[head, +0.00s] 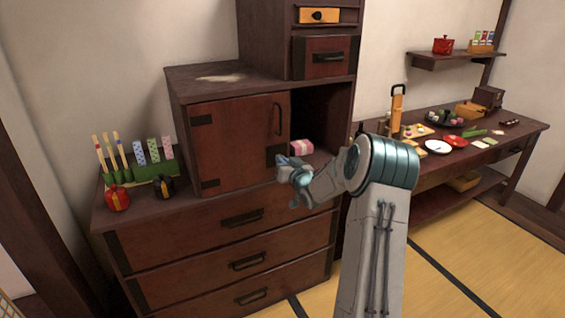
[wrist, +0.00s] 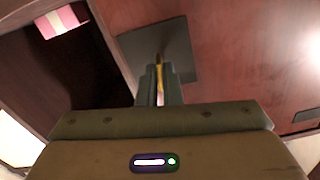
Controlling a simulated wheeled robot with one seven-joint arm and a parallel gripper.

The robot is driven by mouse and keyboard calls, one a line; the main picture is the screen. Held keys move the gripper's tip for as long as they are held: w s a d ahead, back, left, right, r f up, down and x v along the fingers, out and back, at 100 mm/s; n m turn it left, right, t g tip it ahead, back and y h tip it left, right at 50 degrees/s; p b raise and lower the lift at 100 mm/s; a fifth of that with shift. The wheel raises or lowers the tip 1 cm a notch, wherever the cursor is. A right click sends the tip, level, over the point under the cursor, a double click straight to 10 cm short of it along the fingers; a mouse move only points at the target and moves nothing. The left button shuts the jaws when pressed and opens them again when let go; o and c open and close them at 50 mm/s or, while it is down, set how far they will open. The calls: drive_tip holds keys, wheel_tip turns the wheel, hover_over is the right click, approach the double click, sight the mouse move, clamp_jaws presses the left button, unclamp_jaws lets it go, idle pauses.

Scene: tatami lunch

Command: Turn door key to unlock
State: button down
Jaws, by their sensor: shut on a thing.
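The cabinet door (head: 238,142) is a dark red-brown panel on the left of the upper chest, and it looks closed. A dark lock plate (head: 276,154) sits at its lower right corner. The plate fills the middle of the wrist view (wrist: 180,50). My gripper (head: 284,167) is at this plate. In the wrist view my gripper (wrist: 159,82) is shut on a thin yellow brass key (wrist: 160,66), pointing at the plate. The key's tip and keyhole are hidden, so I cannot tell how far it is turned. The key is hidden in the head view.
An open compartment right of the door holds a pink wrapped box (head: 301,147). A black door handle (head: 277,119) is above the plate. The chest top (head: 205,205) lies below my gripper. A side table (head: 480,153) with dishes stands to the right.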

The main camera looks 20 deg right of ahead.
drive_tip(key=shift+d+m+p, duration=0.2)
drive_tip(key=shift+m+p, duration=1.3)
drive_tip(key=shift+m, duration=6.3)
drive_tip(key=c, duration=1.6)
unclamp_jaws()
drive_tip(key=shift+f, duration=0.15)
drive_tip(key=shift+s, duration=0.1)
drive_tip(key=s, duration=1.3)
drive_tip(key=shift+s+d, duration=0.2)
drive_tip(key=shift+s, duration=0.1)
